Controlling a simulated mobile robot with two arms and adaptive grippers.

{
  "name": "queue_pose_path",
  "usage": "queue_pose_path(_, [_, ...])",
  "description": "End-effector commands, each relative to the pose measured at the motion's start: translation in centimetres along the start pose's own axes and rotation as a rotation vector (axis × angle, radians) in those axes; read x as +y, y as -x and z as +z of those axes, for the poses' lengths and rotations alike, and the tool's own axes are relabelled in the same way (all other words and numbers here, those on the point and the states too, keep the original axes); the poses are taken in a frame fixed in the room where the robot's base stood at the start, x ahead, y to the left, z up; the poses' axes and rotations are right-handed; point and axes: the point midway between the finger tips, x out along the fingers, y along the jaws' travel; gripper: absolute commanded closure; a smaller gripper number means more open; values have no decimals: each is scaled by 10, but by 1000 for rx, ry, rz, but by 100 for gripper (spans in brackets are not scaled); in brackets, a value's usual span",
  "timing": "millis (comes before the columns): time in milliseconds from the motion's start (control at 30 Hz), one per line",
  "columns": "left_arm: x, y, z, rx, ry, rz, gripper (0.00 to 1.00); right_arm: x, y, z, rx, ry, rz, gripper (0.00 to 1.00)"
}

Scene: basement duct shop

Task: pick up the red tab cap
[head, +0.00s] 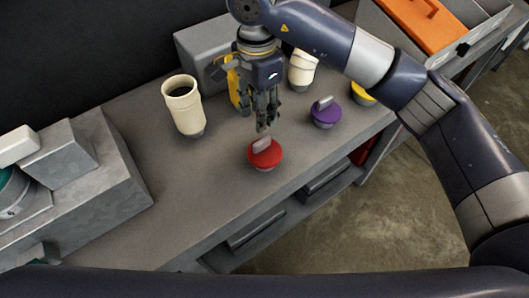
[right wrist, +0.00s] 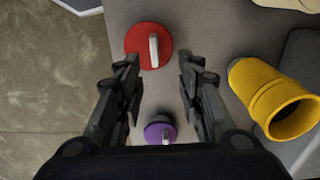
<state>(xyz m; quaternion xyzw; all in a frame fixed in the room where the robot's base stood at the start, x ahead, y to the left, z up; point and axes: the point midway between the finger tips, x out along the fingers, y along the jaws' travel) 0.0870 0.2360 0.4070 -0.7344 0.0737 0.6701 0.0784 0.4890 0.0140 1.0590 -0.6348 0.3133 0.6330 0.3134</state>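The red tab cap (head: 265,155) is a round red disc with a grey upright tab, standing on the grey workbench (head: 205,190) near its front edge. In the right wrist view the red cap (right wrist: 143,46) lies ahead of the fingertips, with its tab about midway between the finger lines. My right gripper (head: 264,126) is above the cap, pointing down, and looks apart from it. In the right wrist view the right gripper (right wrist: 158,68) has its two fingers spread with nothing between the tips. My left gripper is not in view.
A purple tab cap (head: 326,114) and a yellow one (head: 364,97) stand to the right. Cream cylinders (head: 184,107) (head: 302,70) stand behind. A yellow cylinder (right wrist: 280,98) is close to the right gripper. Grey metal boxes (head: 82,172) fill the left end. Bench surface left of the red cap is clear.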

Motion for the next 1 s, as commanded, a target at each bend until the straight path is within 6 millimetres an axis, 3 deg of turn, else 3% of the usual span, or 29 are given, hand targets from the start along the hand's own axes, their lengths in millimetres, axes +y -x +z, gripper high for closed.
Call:
queue_pose_path(233, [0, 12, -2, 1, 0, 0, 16, 2, -38, 0, -1, -1, 5, 66])
queue_pose_path(533, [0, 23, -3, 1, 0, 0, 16, 5, -59, 0, -3, 0, 5, 66])
queue_pose_path(800, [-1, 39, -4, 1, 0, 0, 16, 9, -93, 0, -4, -1, 4, 66])
queue_pose_path(1000, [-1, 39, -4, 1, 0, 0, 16, 9, -101, -1, -2, 1, 1, 66])
